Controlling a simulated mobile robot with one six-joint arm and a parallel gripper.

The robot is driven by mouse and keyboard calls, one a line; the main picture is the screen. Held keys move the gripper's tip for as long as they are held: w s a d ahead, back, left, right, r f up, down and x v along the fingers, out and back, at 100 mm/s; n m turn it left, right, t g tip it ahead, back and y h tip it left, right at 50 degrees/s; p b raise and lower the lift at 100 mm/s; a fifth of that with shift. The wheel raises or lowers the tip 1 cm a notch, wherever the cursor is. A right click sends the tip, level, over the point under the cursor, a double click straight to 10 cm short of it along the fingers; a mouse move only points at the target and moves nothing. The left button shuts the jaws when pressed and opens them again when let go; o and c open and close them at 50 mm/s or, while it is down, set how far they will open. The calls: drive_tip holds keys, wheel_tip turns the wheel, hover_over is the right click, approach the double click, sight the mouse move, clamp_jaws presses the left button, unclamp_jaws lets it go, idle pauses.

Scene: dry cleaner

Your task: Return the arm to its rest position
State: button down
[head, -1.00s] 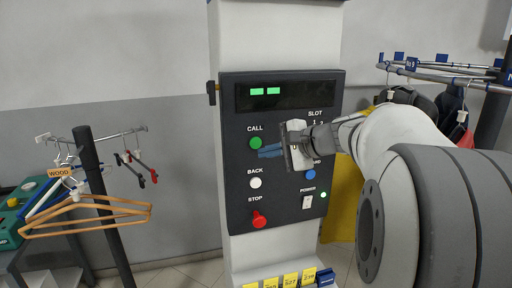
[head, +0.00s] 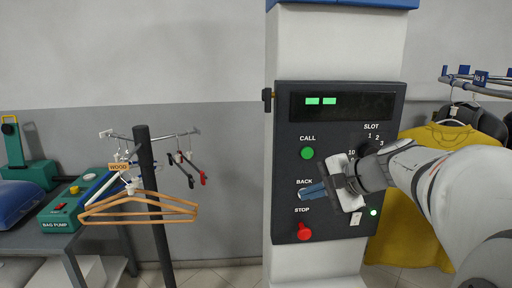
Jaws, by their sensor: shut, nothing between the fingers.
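My gripper (head: 313,191) is in front of the lower middle of the dark control panel (head: 345,117) on the white column. My arm comes in from the lower right. The green CALL button (head: 307,153) and red STOP button (head: 304,231) show to the left of the gripper. My gripper and wrist cover part of the slot dial and the lower right of the panel. I cannot tell whether the fingers touch the panel.
A rack post (head: 156,205) with wooden hangers (head: 137,207) stands at left. Behind it a table holds a green bag pump (head: 68,207). A yellow garment (head: 418,225) hangs on a rail (head: 485,90) at right. Bare wall (head: 232,150) lies between the post and the column.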

drive_tip(key=s+a+f+n+g+h, duration=0.2)
drive_tip(key=s+f+n+g+h, duration=0.2)
drive_tip(key=s+f+n+h, duration=0.3)
drive_tip(key=s+f+n, duration=0.4)
drive_tip(key=s+f, duration=0.4)
drive_tip(key=s, duration=0.3)
drive_tip(key=shift+s+a+n+g+h, duration=0.15)
drive_tip(key=shift+a+n+g+h, duration=0.15)
drive_tip(key=shift+g, duration=0.1)
drive_tip(key=shift+d, duration=0.1)
idle(4.8)
